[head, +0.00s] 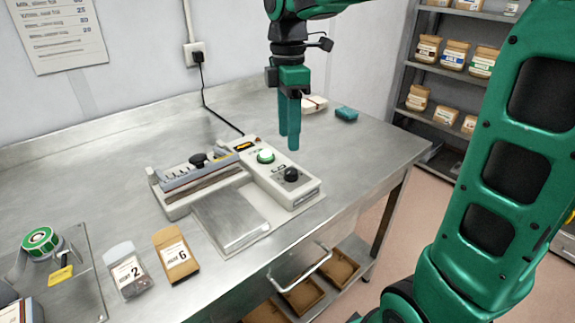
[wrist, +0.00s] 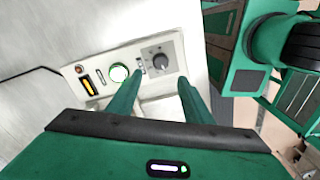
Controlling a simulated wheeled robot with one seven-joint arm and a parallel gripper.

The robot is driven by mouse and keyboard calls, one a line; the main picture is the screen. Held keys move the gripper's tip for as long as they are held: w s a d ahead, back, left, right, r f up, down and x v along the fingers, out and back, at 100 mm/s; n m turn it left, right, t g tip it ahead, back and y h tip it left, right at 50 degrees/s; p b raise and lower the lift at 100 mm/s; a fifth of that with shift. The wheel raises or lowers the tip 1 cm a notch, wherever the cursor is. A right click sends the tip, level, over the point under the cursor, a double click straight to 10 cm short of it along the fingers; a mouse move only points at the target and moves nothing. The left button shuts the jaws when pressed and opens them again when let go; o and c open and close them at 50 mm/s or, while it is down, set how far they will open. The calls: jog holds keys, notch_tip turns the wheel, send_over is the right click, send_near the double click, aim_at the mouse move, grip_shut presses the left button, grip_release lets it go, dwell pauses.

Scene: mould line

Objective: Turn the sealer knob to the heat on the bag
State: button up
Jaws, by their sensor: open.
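The sealer (head: 275,184) stands on the steel bench, with a black round knob (head: 291,174) at the right end of its panel. The knob also shows in the wrist view (wrist: 159,62), just beyond and between my fingertips. A white-green lit button (head: 265,156) sits beside it. My gripper (head: 289,142) is open and empty, pointing down above the panel, apart from the knob. A clear bag marked 2 (head: 128,270) and a brown bag marked 6 (head: 176,254) lie at the front left. The knob's dial marks are too small to read.
A bar press with a black handle (head: 198,160) forms the sealer's left part. A flat metal plate (head: 229,217) lies in front. A blue-green block (head: 346,114) and a whitish item (head: 314,104) lie behind my gripper.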

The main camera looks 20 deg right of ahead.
aim_at(290, 171)
jog(key=f, duration=0.9)
jog(key=shift+s+d+f, duration=0.1)
jog(key=shift+s+f, duration=0.15)
jog(key=shift+f, duration=0.05)
jog(key=shift+c, duration=0.7)
jog(key=c, duration=0.9)
